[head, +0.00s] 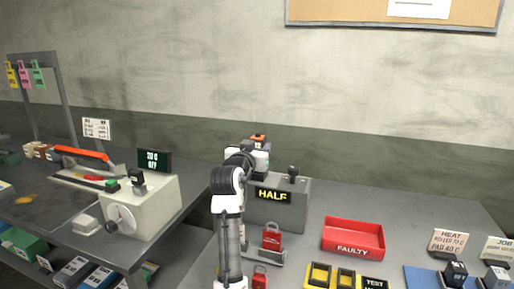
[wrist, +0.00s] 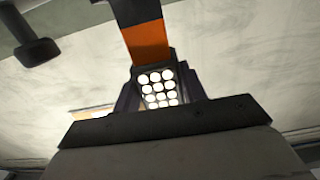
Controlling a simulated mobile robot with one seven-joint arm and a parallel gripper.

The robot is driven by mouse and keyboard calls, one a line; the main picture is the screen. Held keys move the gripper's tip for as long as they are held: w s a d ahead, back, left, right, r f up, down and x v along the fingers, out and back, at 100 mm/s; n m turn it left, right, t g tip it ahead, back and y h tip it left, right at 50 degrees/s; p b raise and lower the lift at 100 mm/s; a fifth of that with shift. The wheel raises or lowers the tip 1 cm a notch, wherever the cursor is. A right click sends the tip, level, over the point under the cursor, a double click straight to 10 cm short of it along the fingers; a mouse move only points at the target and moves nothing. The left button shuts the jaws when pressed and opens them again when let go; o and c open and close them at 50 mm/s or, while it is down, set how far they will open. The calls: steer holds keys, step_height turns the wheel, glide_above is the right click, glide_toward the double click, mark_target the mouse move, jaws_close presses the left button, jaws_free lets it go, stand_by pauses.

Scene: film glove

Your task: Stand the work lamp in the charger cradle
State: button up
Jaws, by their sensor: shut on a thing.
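The work lamp shows in the wrist view as a block with a lit face of several round white lights (wrist: 157,88) and an orange and black part (wrist: 145,38) rising from it. My gripper (head: 254,158) is shut on the lamp, whose orange and dark top (head: 258,138) shows in the head view. The gripper is above or close to the back of a grey box marked HALF (head: 273,211); I cannot tell if the lamp touches it. I cannot identify the charger cradle for certain; my arm hides part of the grey box.
The HALF box has a dark lever (head: 292,174) on top. A red FAULTY tray (head: 353,239) stands to the right, and yellow frames (head: 319,275) are in front. A red padlock-like item (head: 271,237) is near my arm. The left bench holds a cream box with a dial (head: 140,208).

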steer(key=shift+f, duration=0.2)
steer(key=o, duration=1.2)
steer(key=shift+f, duration=0.1)
steer(key=shift+s+f, duration=0.1)
